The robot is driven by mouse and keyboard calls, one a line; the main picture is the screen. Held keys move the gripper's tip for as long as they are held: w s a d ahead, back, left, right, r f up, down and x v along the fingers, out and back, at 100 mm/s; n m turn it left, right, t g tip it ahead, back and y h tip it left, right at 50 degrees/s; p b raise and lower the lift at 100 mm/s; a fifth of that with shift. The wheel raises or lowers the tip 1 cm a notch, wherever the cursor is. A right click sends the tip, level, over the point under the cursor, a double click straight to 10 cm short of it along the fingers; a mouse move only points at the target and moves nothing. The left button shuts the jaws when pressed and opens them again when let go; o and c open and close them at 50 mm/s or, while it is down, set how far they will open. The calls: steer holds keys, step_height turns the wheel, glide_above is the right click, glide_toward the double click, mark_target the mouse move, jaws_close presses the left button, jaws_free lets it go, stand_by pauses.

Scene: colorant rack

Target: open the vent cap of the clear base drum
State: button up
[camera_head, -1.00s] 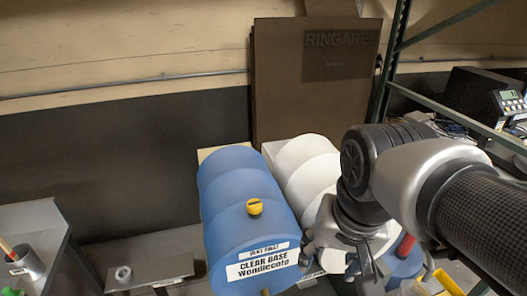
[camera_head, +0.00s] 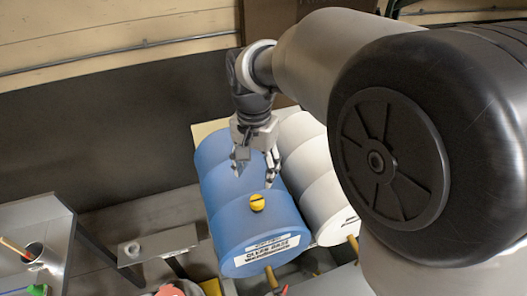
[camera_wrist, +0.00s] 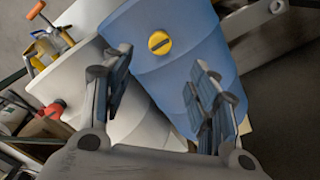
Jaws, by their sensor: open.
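The clear base drum (camera_head: 235,225) is blue and lies on its side, with a white label on its front end. Its yellow vent cap (camera_head: 257,202) sits on top near the front and has a dark slot across it. My gripper (camera_head: 255,178) is open and empty above the drum, behind the cap in the head view. In the wrist view, the cap (camera_wrist: 159,43) shows beyond and between the fingers of my gripper (camera_wrist: 165,90), apart from them. A brass-coloured tap (camera_head: 271,277) sticks out low on the drum's front.
A white drum (camera_head: 315,180) lies close along the right side of the blue one. A grey bench with a metal cup (camera_head: 35,255) stands at the left. A small shelf (camera_head: 160,243) is left of the drum. Tools in a holder (camera_wrist: 50,45) show in the wrist view.

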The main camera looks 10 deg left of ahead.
mark_target(257, 200)
step_height(257, 200, down, 12)
steer(key=shift+f+b, duration=0.1)
steer(key=shift+b, duration=0.55)
steer(key=c, duration=1.1)
